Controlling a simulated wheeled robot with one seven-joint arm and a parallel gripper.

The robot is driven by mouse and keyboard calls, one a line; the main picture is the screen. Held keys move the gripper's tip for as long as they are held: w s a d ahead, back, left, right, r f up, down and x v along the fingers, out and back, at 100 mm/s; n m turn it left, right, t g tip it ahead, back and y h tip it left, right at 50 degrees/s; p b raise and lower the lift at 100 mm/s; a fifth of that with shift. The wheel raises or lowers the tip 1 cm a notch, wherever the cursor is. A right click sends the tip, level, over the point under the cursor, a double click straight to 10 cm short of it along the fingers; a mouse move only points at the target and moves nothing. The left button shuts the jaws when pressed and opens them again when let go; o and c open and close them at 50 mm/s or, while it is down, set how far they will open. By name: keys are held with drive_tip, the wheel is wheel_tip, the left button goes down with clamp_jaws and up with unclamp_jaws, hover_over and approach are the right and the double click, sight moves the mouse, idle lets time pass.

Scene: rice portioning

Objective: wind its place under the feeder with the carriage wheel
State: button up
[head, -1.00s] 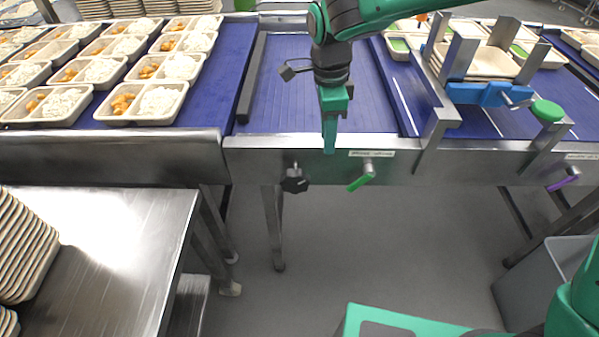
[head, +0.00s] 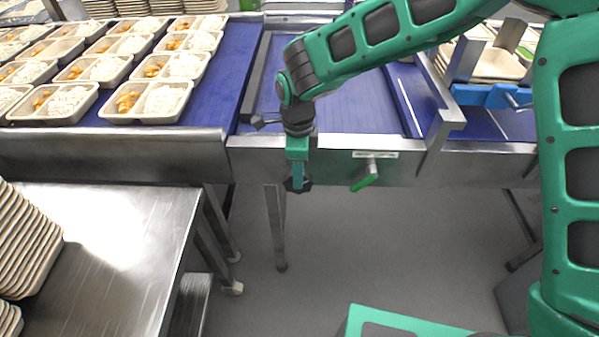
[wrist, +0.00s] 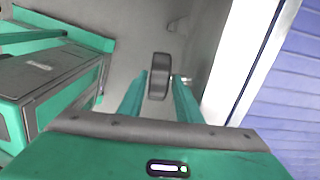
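A black lobed hand knob (head: 308,185), which looks like the carriage wheel, sits on the front face of the steel conveyor rail, partly hidden by my gripper. My gripper (head: 297,186) points down in front of it. In the wrist view the dark knob (wrist: 159,76) lies between the tips of my open gripper (wrist: 160,85), with narrow gaps at both sides; I see no clear grip on it. The framed unit with a blue bracket (head: 485,95) over the belt at right seems to be the feeder. My arm hides part of it.
Food trays (head: 150,102) with rice stand on the blue belt at left. A steel table (head: 110,250) with stacked trays stands front left. The floor below the rail is open.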

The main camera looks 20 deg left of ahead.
drive_tip(key=shift+f, duration=0.4)
drive_tip(key=shift+c, duration=0.3)
drive_tip(key=c, duration=0.7)
drive_tip(key=shift+a+h, duration=0.1)
drive_tip(key=shift+h, duration=0.2)
drive_tip(key=shift+s+a+t+h, duration=0.1)
drive_tip(key=shift+a+t+h, duration=0.25)
drive_tip(key=shift+h, duration=0.65)
drive_tip(key=shift+a+f+t+h, duration=0.1)
drive_tip(key=shift+a+t+h, duration=0.1)
drive_tip(key=shift+h, duration=0.6)
drive_tip(key=shift+a+f+t+h, duration=0.1)
drive_tip(key=shift+a+t+h, duration=0.05)
drive_tip(key=shift+h, duration=0.65)
drive_tip(key=shift+r, duration=0.1)
